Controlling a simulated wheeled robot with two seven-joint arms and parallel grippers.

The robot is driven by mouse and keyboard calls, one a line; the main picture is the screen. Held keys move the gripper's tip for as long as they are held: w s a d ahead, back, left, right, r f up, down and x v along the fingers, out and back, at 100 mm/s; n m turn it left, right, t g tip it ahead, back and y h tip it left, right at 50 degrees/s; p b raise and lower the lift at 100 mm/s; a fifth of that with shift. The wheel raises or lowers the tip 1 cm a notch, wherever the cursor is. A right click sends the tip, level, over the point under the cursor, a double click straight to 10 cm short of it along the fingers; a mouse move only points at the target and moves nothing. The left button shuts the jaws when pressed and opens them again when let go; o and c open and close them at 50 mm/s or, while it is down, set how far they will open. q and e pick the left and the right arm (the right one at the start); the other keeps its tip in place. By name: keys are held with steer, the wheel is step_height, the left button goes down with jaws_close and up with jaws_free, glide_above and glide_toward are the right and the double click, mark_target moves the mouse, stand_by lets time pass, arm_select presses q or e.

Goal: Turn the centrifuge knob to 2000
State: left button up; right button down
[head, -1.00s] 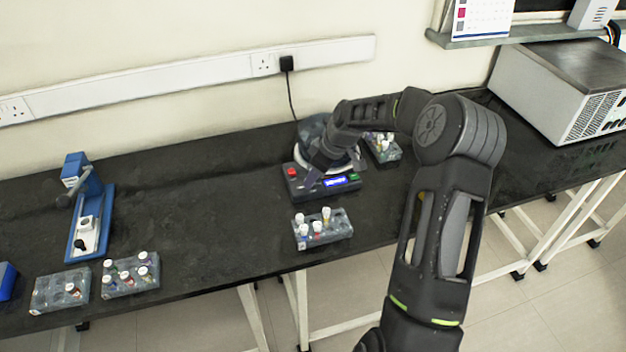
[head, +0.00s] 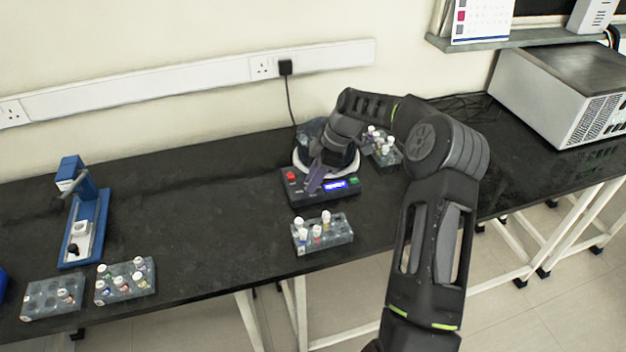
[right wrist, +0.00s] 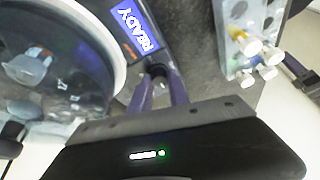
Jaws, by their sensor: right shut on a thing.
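The centrifuge (head: 312,196) stands on the black bench, with a red button, a green button and a lit blue display (head: 335,185) on its front panel. In the right wrist view the display (right wrist: 137,27) reads READY, upside down. My right gripper (head: 313,184) reaches down onto the panel, left of the display. In the right wrist view its two purple fingers (right wrist: 160,84) are shut on the dark round knob (right wrist: 157,70), one on each side. The knob's pointer and setting are not readable. My left gripper is not in view.
A tube rack (head: 322,236) stands in front of the centrifuge, another (head: 388,157) behind it to the right. Two more racks (head: 52,298) (head: 125,285) and a blue device (head: 88,225) stand at the left. A large grey box (head: 560,85) is at the right. The bench's middle left is clear.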

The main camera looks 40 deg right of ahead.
mark_target(324, 189)
steer(key=c, duration=1.2)
jaws_free()
steer(key=shift+c, duration=0.2)
steer(key=shift+d+r, duration=0.1)
steer(key=b+v, duration=0.1)
steer(key=v, duration=0.6)
steer(key=shift+r, duration=0.35)
steer(key=shift+s, duration=0.1)
